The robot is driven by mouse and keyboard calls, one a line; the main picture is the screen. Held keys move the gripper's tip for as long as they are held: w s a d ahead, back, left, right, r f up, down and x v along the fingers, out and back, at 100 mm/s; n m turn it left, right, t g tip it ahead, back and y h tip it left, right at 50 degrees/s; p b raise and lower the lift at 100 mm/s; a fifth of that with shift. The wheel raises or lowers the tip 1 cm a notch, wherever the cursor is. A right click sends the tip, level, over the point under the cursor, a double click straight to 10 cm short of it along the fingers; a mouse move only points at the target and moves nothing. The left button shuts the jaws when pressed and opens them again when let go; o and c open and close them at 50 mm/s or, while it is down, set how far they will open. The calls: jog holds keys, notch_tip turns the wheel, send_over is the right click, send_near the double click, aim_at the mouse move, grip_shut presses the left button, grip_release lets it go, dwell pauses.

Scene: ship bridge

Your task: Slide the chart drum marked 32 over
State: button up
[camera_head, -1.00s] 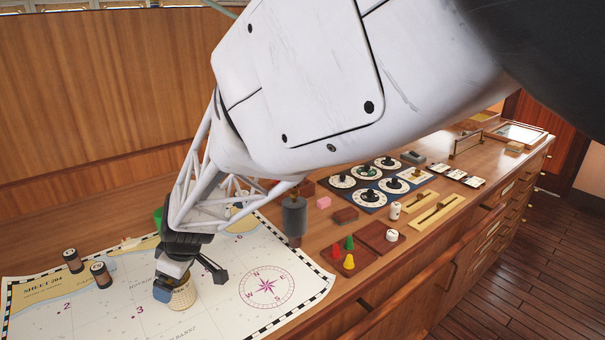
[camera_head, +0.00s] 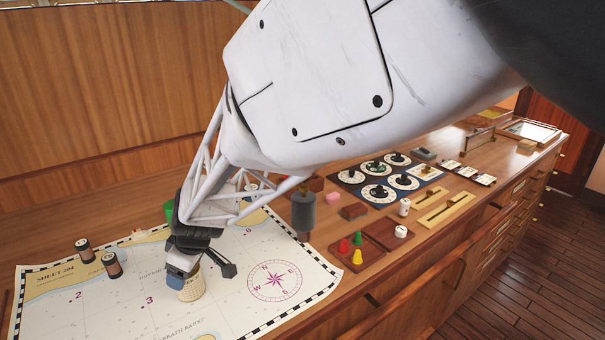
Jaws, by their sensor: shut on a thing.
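A cream drum (camera_head: 191,289) stands upright on the chart, between the printed 3 and the compass rose. My gripper (camera_head: 180,278) is at its upper left side and shut on it. The fingers hide part of the drum, and I cannot read its marking. The drum appears to be touching or very close to the chart.
The chart (camera_head: 236,312) lies flat, with free room around the compass rose. A dark grey cylinder (camera_head: 303,212) stands at its right edge. Beyond are a tray with coloured pegs (camera_head: 357,257), a white knob (camera_head: 401,231) and several dials (camera_head: 376,193). A green object (camera_head: 169,211) is partly hidden behind my arm.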

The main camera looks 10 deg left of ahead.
jog(key=shift+w+d, duration=0.1)
jog(key=shift+w+d, duration=6.95)
jog(key=o, duration=1.1)
jog(key=v, duration=0.7)
jog(key=shift+r, duration=0.35)
jog(key=shift+d, duration=0.25)
